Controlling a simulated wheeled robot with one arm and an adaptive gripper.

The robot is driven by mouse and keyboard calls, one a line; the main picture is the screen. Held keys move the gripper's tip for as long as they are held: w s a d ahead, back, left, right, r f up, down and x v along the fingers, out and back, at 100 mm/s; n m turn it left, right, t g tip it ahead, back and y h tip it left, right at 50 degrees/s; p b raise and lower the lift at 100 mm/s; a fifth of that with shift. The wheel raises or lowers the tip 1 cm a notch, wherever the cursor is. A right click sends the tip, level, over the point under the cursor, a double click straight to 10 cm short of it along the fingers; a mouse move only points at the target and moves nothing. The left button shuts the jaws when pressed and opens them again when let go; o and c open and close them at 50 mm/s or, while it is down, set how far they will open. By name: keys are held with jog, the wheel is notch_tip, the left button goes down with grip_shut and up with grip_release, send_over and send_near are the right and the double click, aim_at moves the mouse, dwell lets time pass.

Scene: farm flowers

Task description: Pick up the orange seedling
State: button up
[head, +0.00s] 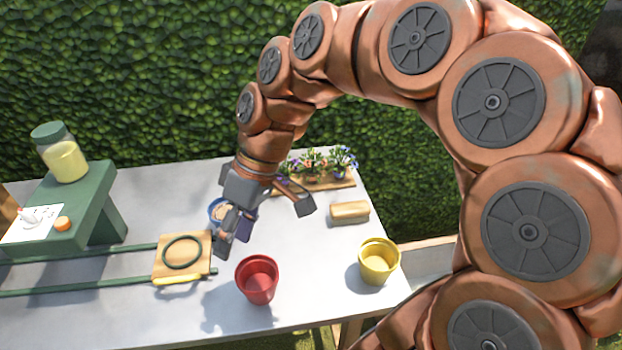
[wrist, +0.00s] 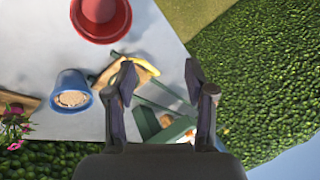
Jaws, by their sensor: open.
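The seedlings stand in a wooden tray (head: 345,182) at the back of the table in the head view. An orange-red flowered seedling (head: 311,160) stands near the middle, with a blue-purple seedling (head: 343,158) to its right. My gripper (head: 262,222) is open and empty above the table, in front of and left of the tray, and partly covers the tray's left end. In the wrist view my gripper (wrist: 160,80) is spread with nothing between the fingers. Pink flowers (wrist: 12,125) show at that view's left edge; the orange seedling is not clearly seen there.
A blue pot with brown filling (head: 217,210) stands behind my gripper. A red pot (head: 257,280) and a yellow pot (head: 379,262) stand at the front. A tan block (head: 350,212) lies before the tray. A wooden board (head: 170,262) and green stand (head: 104,195) are left.

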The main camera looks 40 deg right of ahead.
jog(key=w+d+n+t+y+b, duration=0.25)
jog(key=w+d, duration=0.25)
jog(key=w, duration=0.4)
jog(key=t+y+b, duration=0.1)
jog(key=t+b, duration=0.4)
jog(key=t, duration=0.3)
send_near(312, 171)
jog(key=w+r, duration=0.2)
jog(key=shift+f+p+x, duration=0.15)
jog(key=shift+p+x, duration=0.2)
jog(key=shift+x, duration=1.6)
jog(key=shift+f+p+x, duration=0.15)
jog(key=shift+p+x, duration=0.15)
jog(key=shift+x, duration=1.65)
jog(key=shift+s, duration=0.2)
grip_shut()
